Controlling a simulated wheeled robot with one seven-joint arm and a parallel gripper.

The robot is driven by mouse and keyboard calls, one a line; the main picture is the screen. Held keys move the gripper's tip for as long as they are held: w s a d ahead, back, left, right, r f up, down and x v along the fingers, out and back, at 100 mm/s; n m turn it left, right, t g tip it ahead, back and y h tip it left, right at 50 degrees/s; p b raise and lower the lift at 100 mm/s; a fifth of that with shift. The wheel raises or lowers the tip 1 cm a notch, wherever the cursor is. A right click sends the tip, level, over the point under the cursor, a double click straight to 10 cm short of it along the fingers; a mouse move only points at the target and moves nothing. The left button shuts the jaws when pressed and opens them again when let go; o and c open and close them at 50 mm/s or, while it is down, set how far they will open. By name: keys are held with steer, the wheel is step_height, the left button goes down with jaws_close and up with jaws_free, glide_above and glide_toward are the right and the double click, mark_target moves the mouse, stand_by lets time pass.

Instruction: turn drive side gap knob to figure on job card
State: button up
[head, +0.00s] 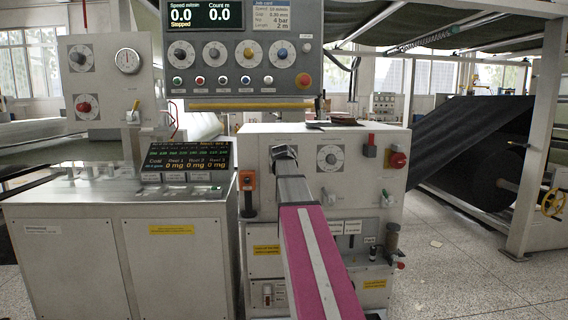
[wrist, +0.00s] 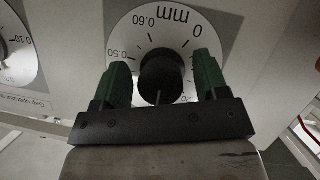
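In the wrist view a black round knob (wrist: 161,76) sits on a white dial (wrist: 125,35) marked in mm, shown upside down. The figures 0, 0.50 and 0.60 are readable; lower ones are partly hidden. A pale pointer line shows at the knob's lower edge in the picture. My gripper (wrist: 161,78) is open, its green fingers on either side of the knob with a small gap to each. In the head view my gripper (head: 285,152) is at the cabinet front and hides this dial. The job card (head: 270,14) seems to read Gap 0.20 mm, in small print.
A similar dial (head: 331,158) is close beside my gripper; it also shows in the wrist view (wrist: 12,48). A red knob (head: 397,160) and small levers stick out at the right of the cabinet (head: 365,205). A control panel (head: 243,95) overhangs above.

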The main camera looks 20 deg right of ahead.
steer(key=v, duration=1)
steer(key=shift+s+a+r, duration=0.15)
steer(key=shift+s, duration=0.2)
steer(key=s+a+f+g+y, duration=0.1)
steer(key=s+a+f+g, duration=0.15)
steer(key=f, duration=0.75)
steer(key=s+a+f+g+y, duration=0.15)
steer(key=a+f, duration=0.25)
steer(key=f, duration=0.6)
steer(key=s+a+f+g+y, duration=0.1)
steer(key=s+a+f+g, duration=0.2)
steer(key=f, duration=0.7)
steer(key=s+a+f+g+y, duration=0.1)
steer(key=s+a+f+g, duration=0.1)
steer(key=s+a+f, duration=0.3)
steer(key=s+a+f+g+y, duration=0.1)
steer(key=s+a+f+g, duration=0.2)
steer(key=s+f, duration=0.9)
step_height(320, 180, down, 4)
steer(key=shift+s+a+r+n+g, duration=0.1)
steer(key=shift+s+a+n+g, duration=0.25)
steer(key=shift+a, duration=0.65)
